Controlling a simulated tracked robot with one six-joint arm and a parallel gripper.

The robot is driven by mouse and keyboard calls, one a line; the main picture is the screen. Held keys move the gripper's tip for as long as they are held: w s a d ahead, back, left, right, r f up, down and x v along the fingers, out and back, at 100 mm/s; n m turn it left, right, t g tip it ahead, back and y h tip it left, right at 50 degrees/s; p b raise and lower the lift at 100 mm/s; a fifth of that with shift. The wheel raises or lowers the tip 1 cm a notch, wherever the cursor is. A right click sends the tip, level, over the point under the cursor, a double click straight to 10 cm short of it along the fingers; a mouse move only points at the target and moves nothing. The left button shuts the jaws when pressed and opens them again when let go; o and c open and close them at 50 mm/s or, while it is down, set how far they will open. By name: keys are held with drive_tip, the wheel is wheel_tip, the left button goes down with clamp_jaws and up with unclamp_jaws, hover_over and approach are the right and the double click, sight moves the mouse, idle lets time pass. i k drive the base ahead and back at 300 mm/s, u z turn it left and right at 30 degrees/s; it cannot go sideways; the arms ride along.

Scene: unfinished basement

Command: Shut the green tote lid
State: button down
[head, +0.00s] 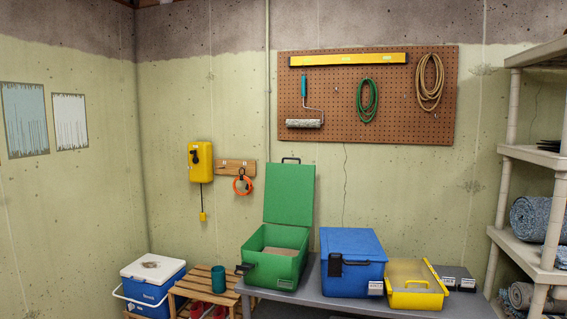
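The green tote (274,268) stands on the grey bench below the pegboard, its open top showing a pale interior. Its green lid (289,194) stands upright at the tote's back edge, with a dark handle at the lid's top edge. My gripper is not in the head view.
A blue tote (352,269), closed, stands just right of the green tote on the bench (320,302). Right of it is a yellow box (414,287) with a clear top. A wooden slatted stand (205,290) holds a dark green mug; shelving (528,156) stands far right.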

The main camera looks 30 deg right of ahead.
sight(289, 194)
drive_tip(key=z, duration=0.4)
drive_tip(key=i, duration=0.85)
drive_tip(key=u, duration=1.4)
drive_tip(key=i, duration=1.05)
drive_tip(key=z, duration=0.05)
